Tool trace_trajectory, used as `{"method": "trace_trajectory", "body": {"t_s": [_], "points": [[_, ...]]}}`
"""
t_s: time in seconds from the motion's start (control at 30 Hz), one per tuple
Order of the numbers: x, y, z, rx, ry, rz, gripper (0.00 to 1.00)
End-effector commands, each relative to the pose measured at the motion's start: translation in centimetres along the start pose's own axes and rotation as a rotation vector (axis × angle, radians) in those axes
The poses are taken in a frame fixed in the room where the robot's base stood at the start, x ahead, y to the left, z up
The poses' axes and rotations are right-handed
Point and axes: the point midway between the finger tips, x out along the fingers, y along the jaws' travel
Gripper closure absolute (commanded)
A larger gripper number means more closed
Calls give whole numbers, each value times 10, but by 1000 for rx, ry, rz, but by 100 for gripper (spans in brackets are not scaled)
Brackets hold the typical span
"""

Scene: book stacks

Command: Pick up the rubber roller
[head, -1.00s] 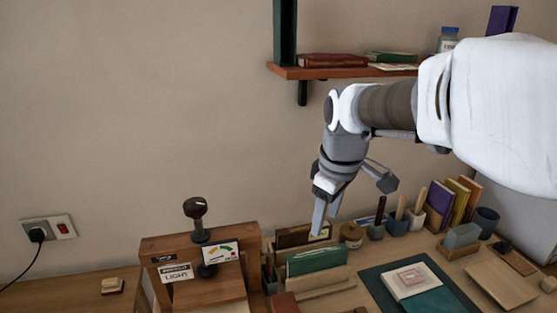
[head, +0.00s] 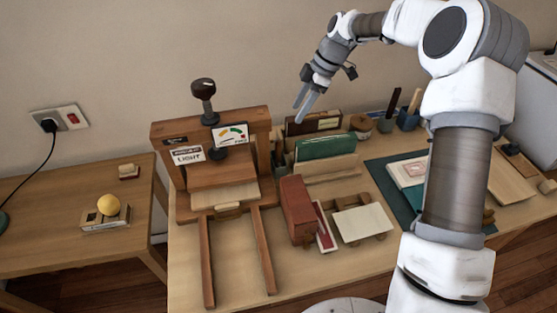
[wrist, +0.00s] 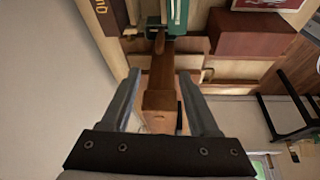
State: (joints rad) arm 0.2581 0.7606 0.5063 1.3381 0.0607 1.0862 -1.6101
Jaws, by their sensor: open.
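I cannot make out the rubber roller for certain in either view. A small pale item (head: 547,186) at the far right of the desk is too small to name. My gripper (head: 304,102) is open and empty, pointing down above the back of the desk, beside the wooden press and over the upright books. In the wrist view, the gap between my fingers (wrist: 160,108) shows a brown wooden post (wrist: 160,85) below, apart from the fingers.
The wooden press (head: 165,135) stands to the left, with a tall knob (head: 203,88). A green book (head: 325,146), a red-brown block (head: 297,208) and a pale board (head: 363,222) are close by. Pots (head: 408,118) stand behind. A side table (head: 60,240) is at far left.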

Motion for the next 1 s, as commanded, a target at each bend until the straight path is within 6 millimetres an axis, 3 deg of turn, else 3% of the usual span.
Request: {"method": "trace_trajectory", "body": {"t_s": [0.1, 0.4, 0.77, 1.0], "points": [[29, -2, -1, 0, 0, -6, 39], [88, -2, 0, 2, -1, -5, 39], [114, -1, 1, 2, -2, -2, 39], [149, 0, 2, 2, -1, -3, 39]]}}
